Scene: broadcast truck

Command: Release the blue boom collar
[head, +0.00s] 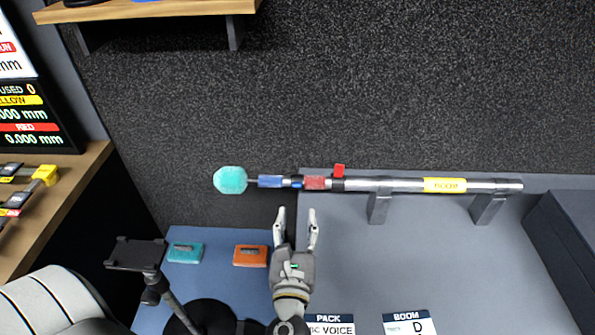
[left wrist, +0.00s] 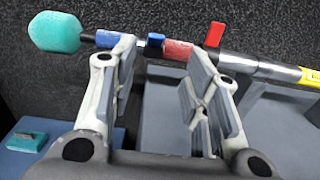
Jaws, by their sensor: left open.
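The silver boom pole (head: 395,185) lies level across the grey wall, with a teal foam microphone (head: 230,180) at its left end. A blue band (head: 270,181), a small blue lever (head: 297,182), a red band (head: 315,183) and a raised red lever (head: 339,170) follow to the right. In the left wrist view the blue band (left wrist: 108,39) is partly behind a finger, and the blue lever (left wrist: 156,39) stands between the fingertips. My left gripper (head: 296,212) is open and empty, just short of the pole, below the blue lever. My right gripper is out of view.
Two brackets (head: 379,207) hold the pole over a grey surface (head: 440,260). Teal (head: 185,252) and orange (head: 250,255) packs lie on a blue mat left of my gripper. A phone-like device on a stand (head: 136,253) and a wooden shelf (head: 150,10) are nearby.

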